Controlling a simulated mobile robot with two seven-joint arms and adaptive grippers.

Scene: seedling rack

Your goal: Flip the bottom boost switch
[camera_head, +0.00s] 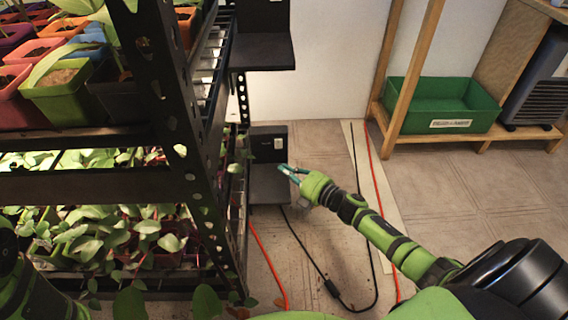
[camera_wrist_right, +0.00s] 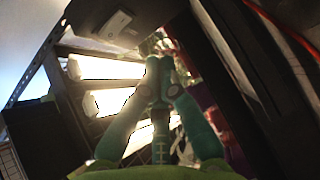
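The lower black control box (camera_head: 268,136) is fixed beside the seedling rack, low near the floor, with a grey ledge below its face. A small white switch (camera_head: 279,144) sits on its face; whether it is flipped is too small to tell. My right gripper (camera_head: 287,170) is just below and right of that switch, apart from it in the head view. In the right wrist view its teal fingers (camera_wrist_right: 158,72) come together with nothing visible between them. A pale switch-like plate on a dark box (camera_wrist_right: 114,25) shows at upper left there. My left gripper is out of view.
The perforated black rack post (camera_head: 190,150) and seedling shelves stand left of the box. A second black box (camera_head: 262,50) is above. Orange (camera_head: 268,262) and black cables lie on the floor. A green crate (camera_head: 400,112) sits on a wooden shelf at right.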

